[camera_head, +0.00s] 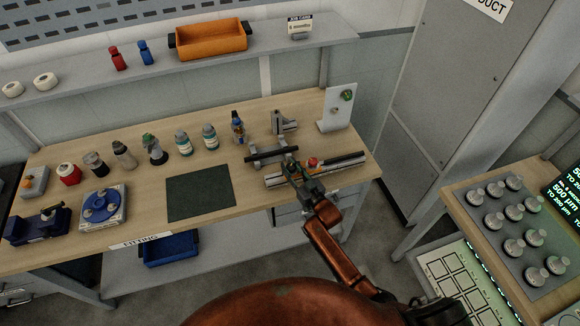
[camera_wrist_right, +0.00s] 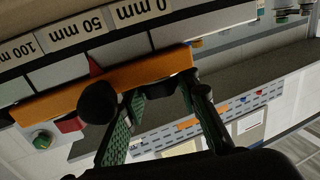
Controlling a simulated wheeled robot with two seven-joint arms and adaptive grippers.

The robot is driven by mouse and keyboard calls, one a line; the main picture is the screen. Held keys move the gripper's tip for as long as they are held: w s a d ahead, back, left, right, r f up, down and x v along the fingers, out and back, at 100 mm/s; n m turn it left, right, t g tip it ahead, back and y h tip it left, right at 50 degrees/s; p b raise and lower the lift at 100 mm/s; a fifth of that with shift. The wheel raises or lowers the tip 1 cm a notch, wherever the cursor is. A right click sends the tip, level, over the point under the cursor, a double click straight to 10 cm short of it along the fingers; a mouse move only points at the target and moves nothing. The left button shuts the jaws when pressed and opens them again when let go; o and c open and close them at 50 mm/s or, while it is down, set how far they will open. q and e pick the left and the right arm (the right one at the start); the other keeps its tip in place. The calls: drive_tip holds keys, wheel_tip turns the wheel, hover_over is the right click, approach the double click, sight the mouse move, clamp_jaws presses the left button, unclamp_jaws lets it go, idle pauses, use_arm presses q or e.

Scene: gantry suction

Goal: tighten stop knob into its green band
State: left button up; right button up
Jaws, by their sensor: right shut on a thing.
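In the right wrist view an orange bar (camera_wrist_right: 150,75) runs along a scale marked 0, 50 and 100 mm (camera_wrist_right: 85,25). A small red pointer (camera_wrist_right: 95,65) lies at the scale's edge. A round black knob (camera_wrist_right: 98,100), apparently the stop knob, stands out in front of the bar. My right gripper (camera_wrist_right: 162,88) has its tips at the bar, right of this knob, shut on a dark part there that is hard to make out. In the head view my right gripper (camera_head: 296,172) is at the bench rail (camera_head: 335,163). I see no left gripper.
A red-topped part (camera_head: 312,162) is beside the gripper. A black bar (camera_head: 271,154) lies just behind, and a white stand with a green knob (camera_head: 346,96) is behind right. Bottles (camera_head: 209,136) and a dark mat (camera_head: 200,197) are to the left.

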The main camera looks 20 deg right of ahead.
drive_tip(key=shift+r, duration=0.1)
idle(0.4)
drive_tip(key=o, duration=0.9)
drive_tip(key=v, duration=1.2)
drive_tip(key=shift+s+d, duration=0.1)
drive_tip(key=shift+o, duration=0.3)
